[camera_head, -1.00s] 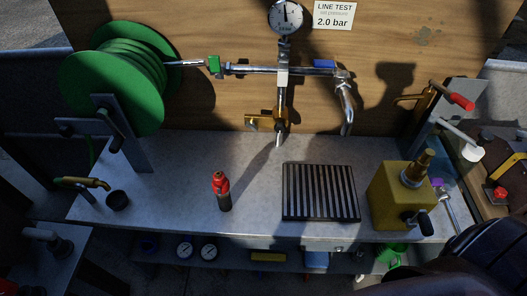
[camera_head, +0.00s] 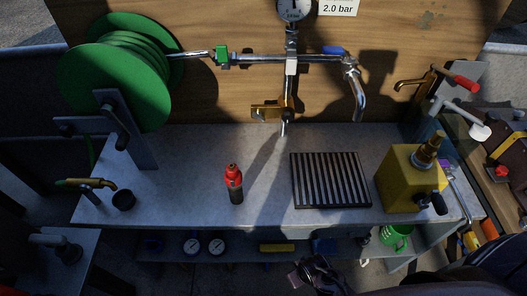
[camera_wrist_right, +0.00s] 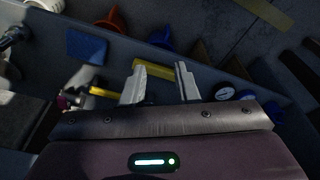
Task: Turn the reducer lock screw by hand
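A brass fitting (camera_head: 268,111) sits at the lower end of the vertical pipe below the pressure gauge (camera_head: 294,8); it appears to be the reducer. I cannot make out its lock screw clearly. My right gripper (camera_wrist_right: 159,70) is open and empty in the wrist view, its two pale fingers apart. A yellow bar (camera_wrist_right: 152,69) shows beyond the fingers, not gripped. In the head view, the right gripper (camera_head: 314,272) is a small dark shape at the bottom, in front of the bench and well away from the fitting. My left gripper is not in view.
The grey bench (camera_head: 190,180) holds a red and black bottle (camera_head: 234,184), a slatted black grate (camera_head: 331,181) and a yellow box (camera_head: 408,187) with a brass top. A green hose reel (camera_head: 115,85) stands left. A low shelf (camera_head: 170,250) holds gauges and a green cup (camera_head: 394,236).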

